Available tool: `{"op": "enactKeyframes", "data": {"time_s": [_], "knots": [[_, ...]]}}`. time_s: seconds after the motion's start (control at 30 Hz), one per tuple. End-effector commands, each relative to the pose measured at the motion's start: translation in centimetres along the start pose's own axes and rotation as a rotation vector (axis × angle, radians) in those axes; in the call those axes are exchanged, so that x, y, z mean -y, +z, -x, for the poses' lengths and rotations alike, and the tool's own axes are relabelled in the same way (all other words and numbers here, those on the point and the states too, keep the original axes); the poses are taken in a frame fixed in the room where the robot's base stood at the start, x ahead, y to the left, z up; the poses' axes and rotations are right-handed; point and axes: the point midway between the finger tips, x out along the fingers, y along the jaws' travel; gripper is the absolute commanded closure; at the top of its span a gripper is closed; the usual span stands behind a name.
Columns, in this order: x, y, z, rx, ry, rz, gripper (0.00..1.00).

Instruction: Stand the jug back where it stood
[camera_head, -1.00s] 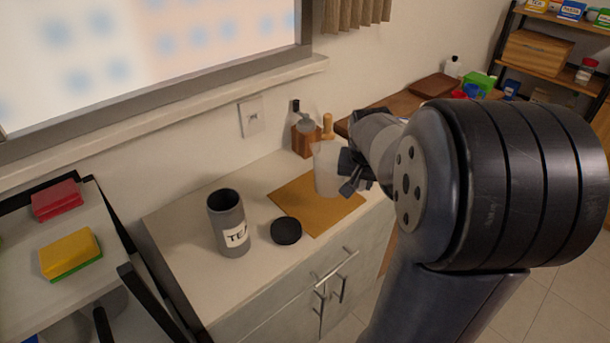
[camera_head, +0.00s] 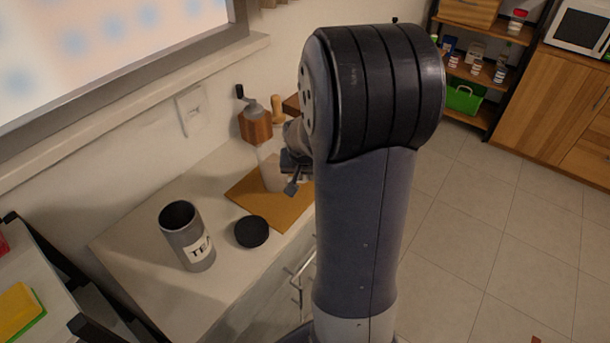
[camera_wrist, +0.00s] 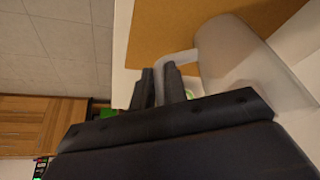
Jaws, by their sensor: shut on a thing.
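The jug (camera_head: 271,171) is a pale, translucent vessel above or on the tan mat (camera_head: 262,203) on the white counter. It also shows in the wrist view (camera_wrist: 238,62), where its handle (camera_wrist: 178,62) lies between my gripper's fingers. My gripper (camera_head: 292,181) is shut on the jug's handle. In the wrist view, the fingertips (camera_wrist: 160,80) close around the handle. My arm hides part of the jug's right side in the head view. Whether the jug's base touches the mat cannot be told.
A grey TEA canister (camera_head: 187,237) stands open left of the mat, with a black round lid (camera_head: 251,231) beside it. A shelf (camera_head: 20,298) with a yellow sponge (camera_head: 19,309) is at the left.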

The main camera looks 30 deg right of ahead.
Motion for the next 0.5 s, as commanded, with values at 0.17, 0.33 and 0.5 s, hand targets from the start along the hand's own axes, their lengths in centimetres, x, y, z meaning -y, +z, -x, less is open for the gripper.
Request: {"op": "enactKeyframes", "data": {"time_s": [0.17, 0.33, 0.5], "knots": [[0.02, 0.27, -0.73, -0.002, -0.001, -0.001, 1.00], [0.02, 0.27, -0.74, -0.002, -0.001, -0.001, 1.00], [0.02, 0.40, -0.99, -0.002, -0.001, -0.001, 0.83]]}}
